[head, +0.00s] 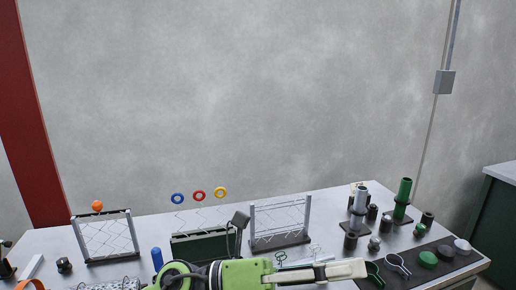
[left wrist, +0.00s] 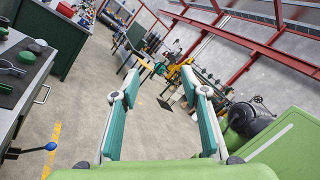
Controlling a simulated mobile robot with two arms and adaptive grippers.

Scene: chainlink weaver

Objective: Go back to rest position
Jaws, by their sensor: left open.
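My left gripper (head: 335,271) reaches across the front of the table from the left in the head view, above the tabletop and pointing right. In the left wrist view its two teal-padded fingers (left wrist: 158,85) stand apart with nothing between them. That view looks past the table to open floor. My right gripper is not in view.
The table (head: 45,240) holds two framed mesh panels (head: 106,237) (head: 280,222), a dark green box (head: 200,246) with coloured rings above it, and upright cylinders (head: 403,198) at right. A dark mat (head: 430,272) lies front right. The floor (left wrist: 85,90) beside the table is clear.

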